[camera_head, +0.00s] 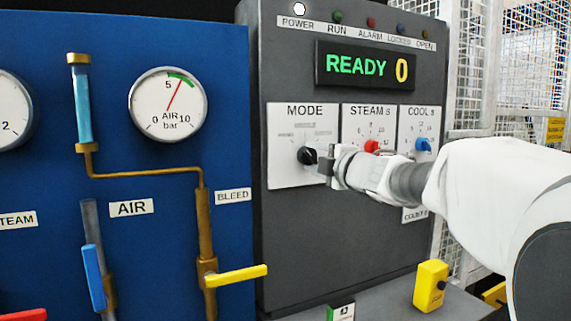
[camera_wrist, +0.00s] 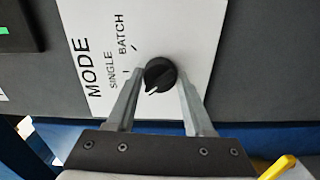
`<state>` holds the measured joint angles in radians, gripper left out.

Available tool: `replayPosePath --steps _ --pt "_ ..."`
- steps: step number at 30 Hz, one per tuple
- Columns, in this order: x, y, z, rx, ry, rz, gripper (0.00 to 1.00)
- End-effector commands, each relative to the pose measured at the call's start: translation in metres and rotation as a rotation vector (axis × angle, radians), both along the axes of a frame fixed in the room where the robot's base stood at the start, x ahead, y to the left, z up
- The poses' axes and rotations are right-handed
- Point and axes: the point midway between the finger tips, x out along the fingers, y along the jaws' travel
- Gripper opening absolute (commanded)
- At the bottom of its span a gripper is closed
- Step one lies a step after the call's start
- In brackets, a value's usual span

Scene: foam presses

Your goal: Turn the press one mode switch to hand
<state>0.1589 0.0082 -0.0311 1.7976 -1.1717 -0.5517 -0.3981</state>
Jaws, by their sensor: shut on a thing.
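The press mode switch is a black round knob (camera_head: 307,156) on the white MODE plate (camera_head: 290,179). It also shows in the wrist view (camera_wrist: 160,74), between the two fingertips. Its white pointer mark faces lower left there, toward the side below the SINGLE label and away from BATCH. The hand label is not readable; my gripper hides that part of the plate in the wrist view. My gripper (camera_head: 322,165) is shut on the knob, one grey finger on each side, and it also shows in the wrist view (camera_wrist: 160,98).
The STEAM knob (camera_head: 372,146) is red and the COOL knob (camera_head: 422,144) is blue, both close to my wrist. The display (camera_head: 366,66) reads READY 0. A yellow box (camera_head: 430,286) stands on the ledge below. A yellow valve handle (camera_head: 237,276) projects at lower left.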

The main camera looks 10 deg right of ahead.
Motion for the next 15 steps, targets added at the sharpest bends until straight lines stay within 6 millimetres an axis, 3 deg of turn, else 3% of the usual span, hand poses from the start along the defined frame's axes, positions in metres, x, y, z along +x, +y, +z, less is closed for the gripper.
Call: replayPosePath --steps 15 --pt "0.0 0.0003 0.0011 -0.075 -0.025 0.001 0.0"
